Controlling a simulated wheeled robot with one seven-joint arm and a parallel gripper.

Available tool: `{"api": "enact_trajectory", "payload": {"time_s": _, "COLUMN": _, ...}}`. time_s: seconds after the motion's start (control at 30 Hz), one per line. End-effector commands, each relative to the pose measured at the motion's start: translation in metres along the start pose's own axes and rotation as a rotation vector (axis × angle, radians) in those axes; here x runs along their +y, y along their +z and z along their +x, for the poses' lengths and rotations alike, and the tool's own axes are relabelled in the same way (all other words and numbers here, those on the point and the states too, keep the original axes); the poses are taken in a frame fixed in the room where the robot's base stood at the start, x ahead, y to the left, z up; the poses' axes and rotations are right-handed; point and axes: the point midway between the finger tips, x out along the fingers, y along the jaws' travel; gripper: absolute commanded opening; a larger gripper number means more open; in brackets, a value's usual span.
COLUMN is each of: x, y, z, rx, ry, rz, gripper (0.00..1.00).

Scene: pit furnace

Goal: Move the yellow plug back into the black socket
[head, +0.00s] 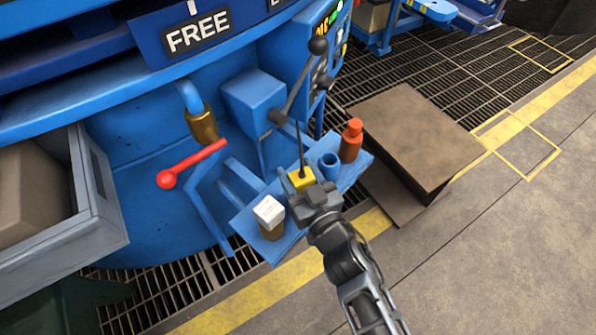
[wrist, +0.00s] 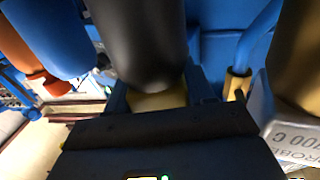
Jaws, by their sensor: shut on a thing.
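The yellow plug (head: 301,179) is at the tip of my gripper (head: 308,192), above a small blue shelf. A thin black stem or cable rises from the plug. My gripper is shut on the plug; its jaws hide part of it. In the wrist view, a yellow part (wrist: 157,100) shows just beyond the dark gripper body, below a thick black cylinder (wrist: 140,40). I cannot tell whether the plug touches anything below it. I cannot clearly make out the black socket in either view.
The blue shelf (head: 247,222) carries a white-topped block (head: 268,212) left of my gripper, and a blue cup (head: 329,165) and an orange bottle (head: 351,140) to its right.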

Motion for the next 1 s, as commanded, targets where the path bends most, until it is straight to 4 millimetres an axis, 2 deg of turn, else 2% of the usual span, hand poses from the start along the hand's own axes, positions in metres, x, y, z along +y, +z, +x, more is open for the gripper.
{"api": "enact_trajectory", "payload": {"time_s": 0.13, "x": 0.0, "y": 0.003, "z": 0.0, "rx": 0.001, "ry": 0.0, "rz": 0.0, "gripper": 0.21}}
{"api": "enact_trajectory", "payload": {"time_s": 0.17, "x": 0.0, "y": 0.003, "z": 0.0, "rx": 0.001, "ry": 0.0, "rz": 0.0, "gripper": 0.55}}
{"api": "enact_trajectory", "payload": {"time_s": 0.27, "x": 0.0, "y": 0.002, "z": 0.0, "rx": 0.0, "ry": 0.0, "rz": 0.0, "gripper": 0.64}}
{"api": "enact_trajectory", "payload": {"time_s": 0.57, "x": 0.0, "y": 0.002, "z": -0.003, "rx": -0.001, "ry": 0.0, "rz": 0.0, "gripper": 0.64}}
{"api": "enact_trajectory", "payload": {"time_s": 1.0, "x": 0.0, "y": 0.002, "z": -0.034, "rx": -0.002, "ry": 0.001, "rz": 0.0, "gripper": 0.64}}
